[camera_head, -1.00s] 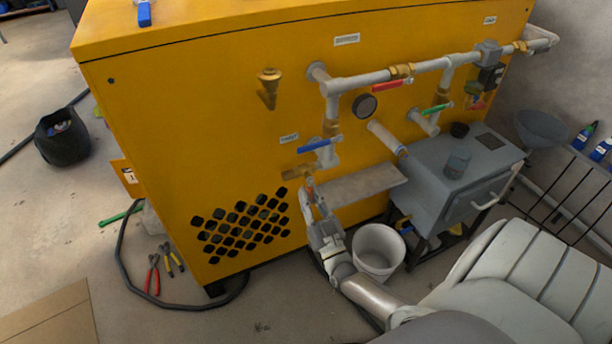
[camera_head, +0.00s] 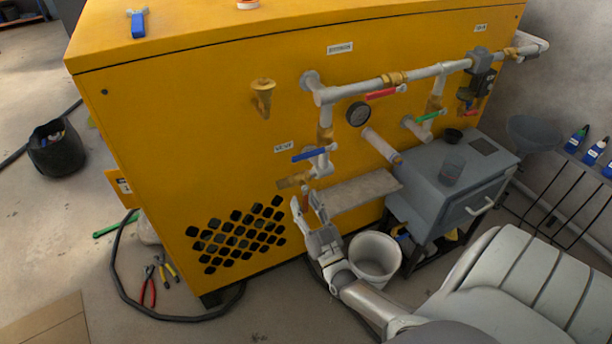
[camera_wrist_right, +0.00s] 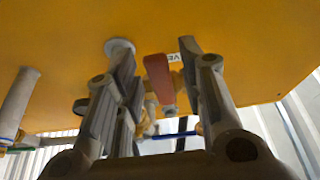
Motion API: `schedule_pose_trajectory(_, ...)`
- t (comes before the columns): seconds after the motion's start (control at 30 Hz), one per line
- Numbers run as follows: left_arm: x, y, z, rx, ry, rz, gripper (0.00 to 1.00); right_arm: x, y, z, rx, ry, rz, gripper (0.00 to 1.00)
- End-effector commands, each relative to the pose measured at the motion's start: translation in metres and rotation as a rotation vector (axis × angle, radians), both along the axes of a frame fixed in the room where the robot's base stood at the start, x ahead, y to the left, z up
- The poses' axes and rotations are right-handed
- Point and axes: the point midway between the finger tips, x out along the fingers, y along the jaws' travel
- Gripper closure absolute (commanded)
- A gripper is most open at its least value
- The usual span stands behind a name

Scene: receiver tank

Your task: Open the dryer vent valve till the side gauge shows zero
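The vent valve's blue lever (camera_head: 310,154) sits on the pipe beside the VENT label (camera_head: 284,147) and lies roughly level. A brass outlet (camera_head: 294,181) is just below it. The round side gauge (camera_head: 358,114) is up and right; its reading is too small to tell. My right gripper (camera_head: 307,203) is below the brass outlet, fingers pointing up, open and apart from the lever. In the right wrist view my fingers (camera_wrist_right: 153,68) are spread, with a red lever (camera_wrist_right: 158,80) seen between them and the blue lever (camera_wrist_right: 172,135) lower. My left gripper is not in view.
Pipes with a red lever (camera_head: 382,94) and a green lever (camera_head: 428,115) run along the yellow cabinet (camera_head: 190,110). A grey ledge (camera_head: 358,188), a white bucket (camera_head: 374,258) and a grey box unit (camera_head: 455,185) stand right of my gripper. Pliers (camera_head: 150,285) lie on the floor.

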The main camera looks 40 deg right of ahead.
Motion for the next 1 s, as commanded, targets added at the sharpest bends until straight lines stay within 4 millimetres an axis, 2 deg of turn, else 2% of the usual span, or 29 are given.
schedule_pose_trajectory(0.17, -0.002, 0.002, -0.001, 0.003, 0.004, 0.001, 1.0, -0.002, 0.0, 0.0, 0.001, -0.001, -0.001, 0.63)
schedule_pose_trajectory(0.27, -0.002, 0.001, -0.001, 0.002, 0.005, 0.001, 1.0, -0.011, 0.003, -0.005, 0.002, 0.0, 0.0, 0.63)
schedule_pose_trajectory(0.7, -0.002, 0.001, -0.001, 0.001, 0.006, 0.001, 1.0, -0.089, 0.021, -0.038, 0.002, 0.003, 0.0, 0.63)
schedule_pose_trajectory(0.83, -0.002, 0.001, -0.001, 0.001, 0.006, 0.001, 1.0, -0.102, 0.024, -0.044, 0.001, 0.002, -0.001, 0.63)
schedule_pose_trajectory(1.0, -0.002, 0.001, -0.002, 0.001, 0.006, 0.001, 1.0, -0.109, 0.025, -0.046, 0.0, -0.001, -0.001, 0.63)
